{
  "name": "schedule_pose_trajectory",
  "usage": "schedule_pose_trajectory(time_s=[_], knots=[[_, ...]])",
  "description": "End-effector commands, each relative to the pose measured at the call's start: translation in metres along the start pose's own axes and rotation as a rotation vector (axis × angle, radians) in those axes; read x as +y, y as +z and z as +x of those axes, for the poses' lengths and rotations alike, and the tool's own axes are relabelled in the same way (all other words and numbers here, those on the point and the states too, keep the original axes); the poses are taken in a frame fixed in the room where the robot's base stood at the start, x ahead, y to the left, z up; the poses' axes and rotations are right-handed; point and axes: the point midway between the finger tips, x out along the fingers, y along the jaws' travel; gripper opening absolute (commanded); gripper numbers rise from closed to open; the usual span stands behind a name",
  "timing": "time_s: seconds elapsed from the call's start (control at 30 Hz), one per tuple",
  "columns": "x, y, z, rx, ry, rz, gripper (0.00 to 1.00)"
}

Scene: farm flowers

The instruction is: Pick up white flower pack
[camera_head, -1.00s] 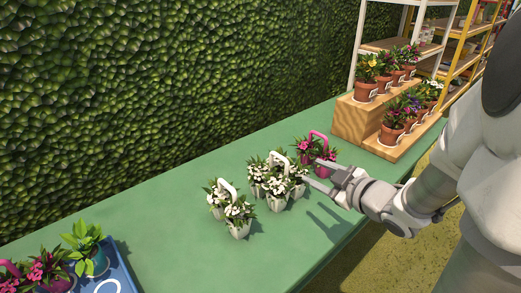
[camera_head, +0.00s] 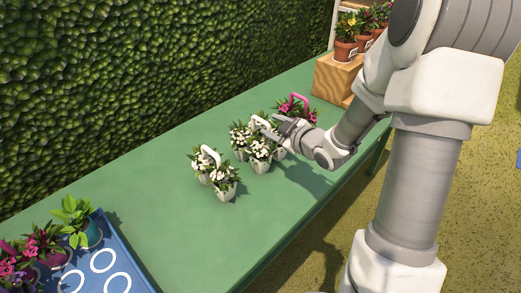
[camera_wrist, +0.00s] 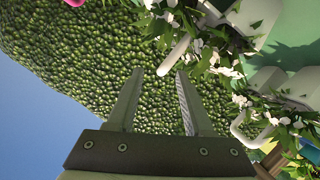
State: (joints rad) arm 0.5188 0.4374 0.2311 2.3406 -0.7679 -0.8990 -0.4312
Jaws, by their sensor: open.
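Two white flower packs stand on the green table. The farther white flower pack (camera_head: 261,151) has white blooms, dark leaves, pale pots and a white handle (camera_head: 263,123). The nearer white flower pack (camera_head: 223,186) stands to its left. My gripper (camera_head: 271,123) is at the top of the farther pack, close to its handle. In the wrist view my gripper (camera_wrist: 161,74) is open, and a white handle (camera_wrist: 173,55) shows between the fingertips. I cannot tell whether the fingers touch it. A second white handle (camera_wrist: 238,128) shows at the right of the wrist view.
A pack with pink flowers and a pink handle (camera_head: 299,98) stands just behind my gripper. A blue tray (camera_head: 112,258) with potted plants is at the near left. Potted flowers stand on a wooden step (camera_head: 335,80) at the far end. The green table (camera_head: 140,195) is clear left of the packs.

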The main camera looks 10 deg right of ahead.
Motion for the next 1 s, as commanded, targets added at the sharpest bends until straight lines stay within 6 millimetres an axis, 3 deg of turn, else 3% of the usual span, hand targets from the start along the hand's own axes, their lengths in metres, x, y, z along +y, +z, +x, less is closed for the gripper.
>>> schedule_pose_trajectory(time_s=[0.33, 0.67, 0.93, 1.0], knots=[[-0.004, -0.006, 0.045, 0.003, -0.001, -0.002, 0.52], [-0.003, -0.006, 0.052, 0.001, 0.0, -0.001, 0.52], [-0.003, -0.006, 0.052, 0.001, 0.0, -0.001, 0.03], [-0.003, -0.006, 0.052, 0.001, 0.0, -0.001, 0.0]])
